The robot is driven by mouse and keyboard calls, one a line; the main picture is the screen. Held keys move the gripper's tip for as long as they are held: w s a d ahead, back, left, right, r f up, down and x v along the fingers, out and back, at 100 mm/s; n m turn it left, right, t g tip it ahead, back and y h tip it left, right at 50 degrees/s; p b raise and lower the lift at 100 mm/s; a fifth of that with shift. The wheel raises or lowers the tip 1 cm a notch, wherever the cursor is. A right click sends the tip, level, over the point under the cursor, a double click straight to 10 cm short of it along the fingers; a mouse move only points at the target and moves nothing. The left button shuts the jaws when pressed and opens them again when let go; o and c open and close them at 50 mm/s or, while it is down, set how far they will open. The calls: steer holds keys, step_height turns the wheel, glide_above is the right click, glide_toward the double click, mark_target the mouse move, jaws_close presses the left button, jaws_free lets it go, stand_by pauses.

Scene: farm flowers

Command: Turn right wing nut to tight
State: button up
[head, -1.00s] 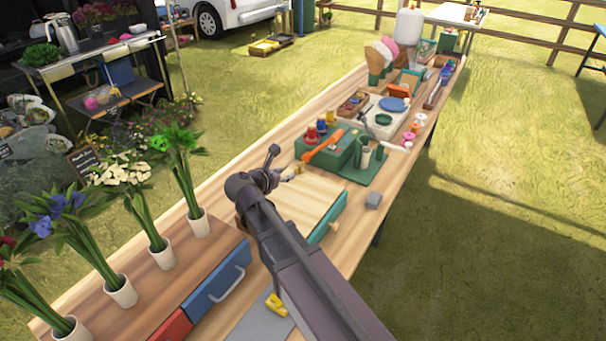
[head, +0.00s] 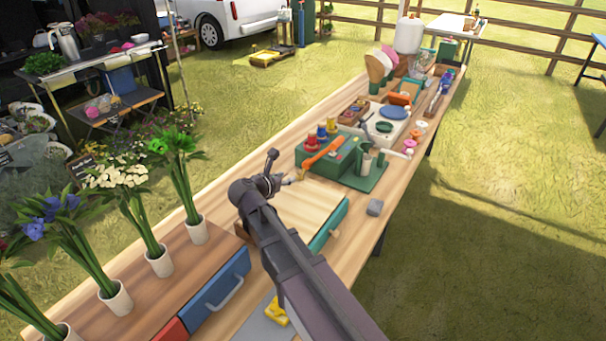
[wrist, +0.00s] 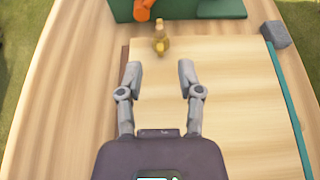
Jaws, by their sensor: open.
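A small brass-coloured fitting (wrist: 161,43) stands near the far edge of a pale wooden board (wrist: 222,100) in the wrist view. It looks like a wing nut, but its wings are not clear. My gripper (wrist: 160,75) is open and empty, its two fingers spread above the board. The fitting lies ahead of the fingertips, roughly centred between them and apart from both. In the head view my gripper (head: 277,169) is over the board's far left corner, and the fitting is small and partly hidden beside it. I cannot tell whether the nut is tight.
A green box (head: 338,152) with an orange handle (head: 325,152) stands just beyond the board. A grey block (head: 375,207) lies at right. White vases with flowers (head: 196,229) stand at left. A yellow part (head: 276,311) sits near the front. Bare table lies left of the board.

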mark_target(303, 169)
steer(key=b+x, duration=0.3)
steer(key=x, duration=0.7)
steer(key=shift+w+d+f+b, duration=0.1)
steer(key=shift+w+d+b, duration=0.1)
steer(key=shift+w+b, duration=0.1)
steer(key=shift+s, duration=0.1)
jaws_close()
